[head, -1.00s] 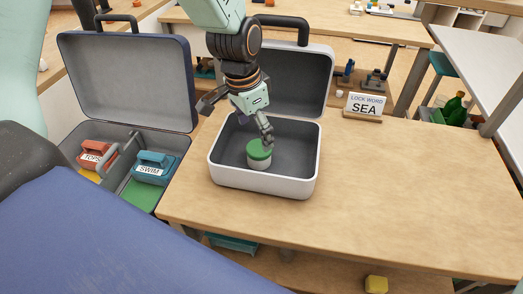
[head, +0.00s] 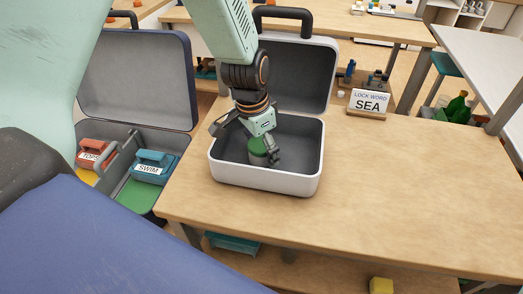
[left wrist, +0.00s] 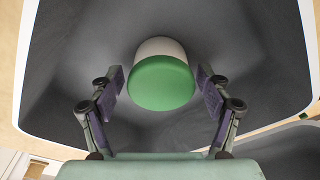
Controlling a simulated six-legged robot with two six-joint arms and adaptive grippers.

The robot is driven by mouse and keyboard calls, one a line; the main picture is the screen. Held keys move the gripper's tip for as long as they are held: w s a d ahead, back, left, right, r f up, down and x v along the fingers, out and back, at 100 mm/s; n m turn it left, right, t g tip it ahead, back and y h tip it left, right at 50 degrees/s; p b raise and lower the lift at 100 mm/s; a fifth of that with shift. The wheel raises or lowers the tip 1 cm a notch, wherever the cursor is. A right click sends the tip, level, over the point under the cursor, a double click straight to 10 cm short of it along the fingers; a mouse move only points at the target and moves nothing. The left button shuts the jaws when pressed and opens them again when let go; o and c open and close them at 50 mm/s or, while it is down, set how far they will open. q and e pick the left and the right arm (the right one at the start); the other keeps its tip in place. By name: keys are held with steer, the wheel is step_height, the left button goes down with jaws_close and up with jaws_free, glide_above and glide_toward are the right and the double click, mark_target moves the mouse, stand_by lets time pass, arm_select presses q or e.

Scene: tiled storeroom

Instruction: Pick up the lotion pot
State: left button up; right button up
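The lotion pot (head: 257,150), white with a green lid, stands inside the open white case (head: 262,182) on the wooden table. In the left wrist view the pot (left wrist: 161,82) lies between the fingers, with a gap on each side. My left gripper (left wrist: 160,88) is open over it; in the head view the gripper (head: 247,143) reaches down into the case and partly covers the pot. My right gripper is in neither view.
A sign reading "LOCK WORD SEA" (head: 369,104) stands behind the case to the right. The table's right side (head: 410,200) is clear. An open dark case (head: 137,80) at left holds a red "TOPS" block (head: 92,154) and a blue "SWIM" block (head: 153,167).

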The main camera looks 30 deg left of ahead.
arm_select(q)
steer(key=shift+a, duration=0.1)
steer(key=c, duration=1)
